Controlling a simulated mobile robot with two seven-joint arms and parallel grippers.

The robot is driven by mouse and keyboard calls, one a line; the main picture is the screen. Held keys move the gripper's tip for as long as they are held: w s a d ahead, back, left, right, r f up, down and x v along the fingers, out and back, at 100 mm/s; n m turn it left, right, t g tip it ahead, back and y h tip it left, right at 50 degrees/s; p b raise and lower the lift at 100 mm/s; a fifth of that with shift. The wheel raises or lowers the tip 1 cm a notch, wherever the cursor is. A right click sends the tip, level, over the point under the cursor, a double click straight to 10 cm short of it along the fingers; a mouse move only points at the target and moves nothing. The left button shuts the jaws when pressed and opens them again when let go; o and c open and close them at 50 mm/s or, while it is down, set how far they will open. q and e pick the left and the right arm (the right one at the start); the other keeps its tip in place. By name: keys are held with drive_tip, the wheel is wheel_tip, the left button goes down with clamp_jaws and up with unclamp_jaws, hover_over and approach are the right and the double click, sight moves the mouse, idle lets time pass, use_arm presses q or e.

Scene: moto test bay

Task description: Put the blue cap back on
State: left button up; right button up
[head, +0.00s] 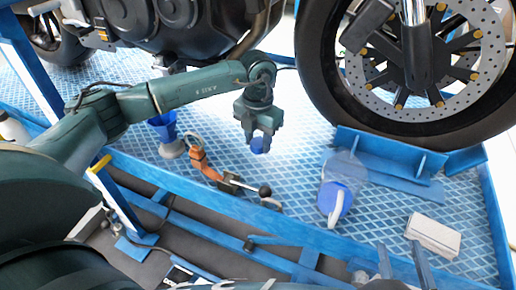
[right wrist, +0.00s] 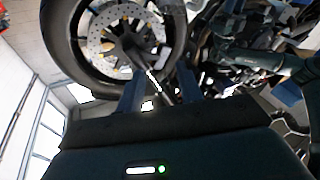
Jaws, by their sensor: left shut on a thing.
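The blue cap (head: 257,146) is between the fingertips of my left gripper (head: 258,139), which points down above the blue tread-plate platform. My left gripper is shut on the cap. A bottle or jug (head: 345,186), blue with a white handle and a clear greyish upper part, stands on the platform to the right of the cap. Its opening is too small to make out. My right gripper (head: 403,264) is at the lower right, beyond the platform's front edge. Its fingers are apart and empty, and they also show in the right wrist view (right wrist: 160,92).
A pale box (head: 433,236) lies at the right. The motorcycle wheel (head: 410,70) and blue wheel chock (head: 385,160) stand behind the jug. A blue rail (head: 250,212) edges the platform.

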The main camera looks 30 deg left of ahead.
sight(258, 168)
use_arm(q)
wheel_tip(258, 168, up, 3)
drive_tip(key=shift+d+f+p, duration=0.1)
drive_tip(key=shift+f+p, duration=0.05)
drive_tip(key=shift+p, duration=0.35)
drive_tip(key=shift+w+d+r+m+p, duration=0.15)
drive_tip(key=shift+r+m+p, duration=0.25)
drive_tip(key=shift+m+p, duration=0.2)
drive_tip(key=shift+d+r+m+p, duration=0.1)
drive_tip(key=shift+m+p, duration=0.4)
drive_tip(key=shift+p, duration=0.1)
drive_tip(key=shift+m+p, duration=0.4)
drive_tip(key=shift+p, duration=0.05)
drive_tip(key=shift+a+f+m+p, duration=0.2)
drive_tip(key=shift+a+m+p, duration=0.1)
drive_tip(key=shift+m+p, duration=0.3)
drive_tip(key=shift+s+f, duration=0.2)
drive_tip(key=shift+f, duration=0.15)
wheel_tip(258, 168, down, 9)
drive_tip(key=b, duration=0.2)
drive_tip(key=shift+a+b, duration=0.1)
drive_tip(key=shift+b, duration=0.3)
drive_tip(key=shift+f, duration=0.3)
use_arm(e)
drive_tip(key=shift+w+d+f+m+g+h, duration=0.2)
drive_tip(key=shift+d+m+g+h, duration=0.55)
drive_tip(key=shift+h, duration=0.25)
